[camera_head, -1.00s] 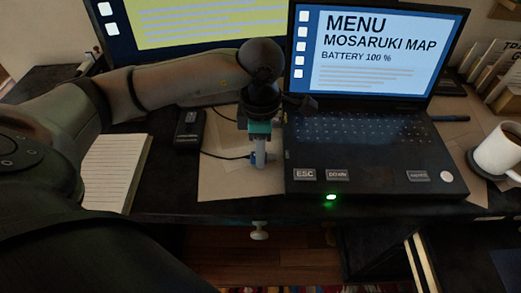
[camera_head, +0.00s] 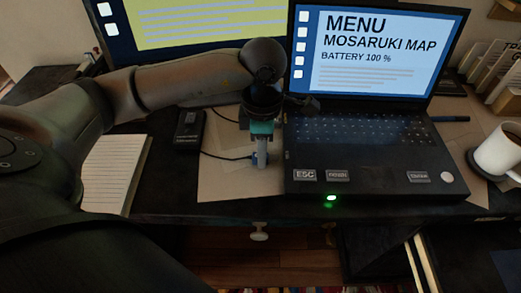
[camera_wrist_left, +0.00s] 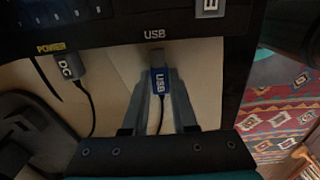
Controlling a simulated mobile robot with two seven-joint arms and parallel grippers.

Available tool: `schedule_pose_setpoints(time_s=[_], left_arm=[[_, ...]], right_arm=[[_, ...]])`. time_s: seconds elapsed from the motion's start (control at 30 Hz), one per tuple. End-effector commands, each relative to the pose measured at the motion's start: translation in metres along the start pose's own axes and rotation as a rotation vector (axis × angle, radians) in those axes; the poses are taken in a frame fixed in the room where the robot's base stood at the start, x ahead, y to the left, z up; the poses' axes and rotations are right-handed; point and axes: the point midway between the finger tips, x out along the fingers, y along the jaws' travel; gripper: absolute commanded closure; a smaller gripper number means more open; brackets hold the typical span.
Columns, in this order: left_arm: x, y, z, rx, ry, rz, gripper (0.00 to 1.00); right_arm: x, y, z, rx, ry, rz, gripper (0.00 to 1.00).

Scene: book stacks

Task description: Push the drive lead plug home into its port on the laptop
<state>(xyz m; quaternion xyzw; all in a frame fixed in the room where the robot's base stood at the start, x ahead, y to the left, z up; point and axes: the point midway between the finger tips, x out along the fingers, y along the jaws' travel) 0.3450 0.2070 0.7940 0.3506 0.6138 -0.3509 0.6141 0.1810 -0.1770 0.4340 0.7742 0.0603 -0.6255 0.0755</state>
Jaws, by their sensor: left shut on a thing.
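The laptop (camera_head: 380,175) stands open on the desk, its screen lit. In the left wrist view its dark side (camera_wrist_left: 188,30) carries a USB label and a POWER label. My left gripper (camera_head: 261,160) points down just left of the laptop. In the left wrist view its two fingers (camera_wrist_left: 158,100) are shut on the blue drive lead plug (camera_wrist_left: 159,80), marked USB, with its black lead trailing back. The plug faces the laptop side below the USB label, and a small gap seems to show. The port opening cannot be made out. My right gripper is not in view.
A DC plug (camera_wrist_left: 66,68) sits at the POWER label, its cable beside the left finger. A black drive box (camera_head: 189,130) and a notepad (camera_head: 112,170) lie left of my gripper. A mug (camera_head: 497,150) stands at the right. The desk's front edge is close.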

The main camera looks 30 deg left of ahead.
Motion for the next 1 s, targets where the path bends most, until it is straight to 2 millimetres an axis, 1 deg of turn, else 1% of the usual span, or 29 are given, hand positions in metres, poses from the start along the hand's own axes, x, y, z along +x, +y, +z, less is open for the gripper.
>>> schedule_pose_setpoints(time_s=[1.0], left_arm=[[0.000, 0.000, 0.026, 0.001, -0.001, 0.001, 1.00]], right_arm=[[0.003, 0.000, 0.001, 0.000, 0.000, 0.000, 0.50]])
